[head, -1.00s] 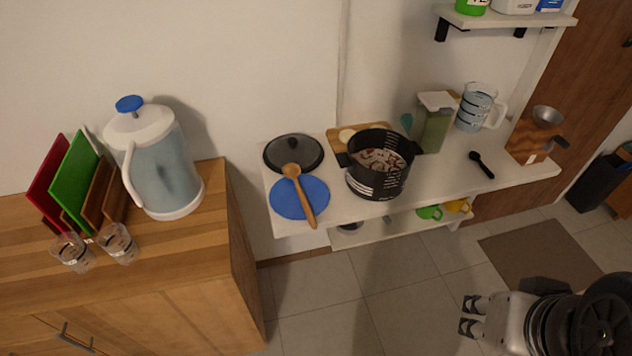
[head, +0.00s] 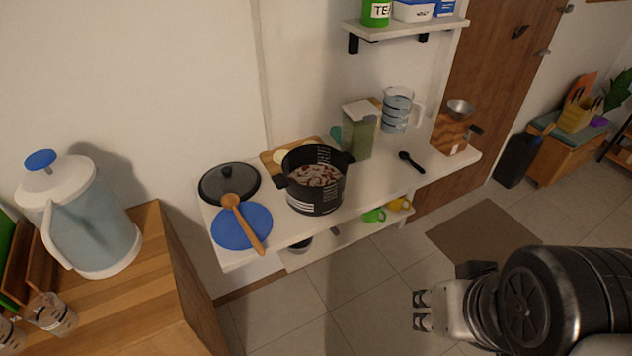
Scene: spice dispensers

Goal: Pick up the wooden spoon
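The wooden spoon (head: 243,222) lies on the white counter at the left end. Its bowl end is at the dark pot lid (head: 216,184) and its handle crosses the blue round mat (head: 230,233), with the tip pointing toward the front edge. My gripper (head: 419,310) is at the lower right, over the floor, well apart from the spoon and the counter. Its two dark fingers point left with a gap between them, and nothing shows in it.
A black pot (head: 330,198) stands on the counter (head: 365,197) right of the spoon. Behind it are a green-filled container (head: 360,135) and a measuring jug (head: 396,112). A wooden cabinet (head: 160,300) with a water dispenser (head: 88,222) stands left. Floor between gripper and counter is clear.

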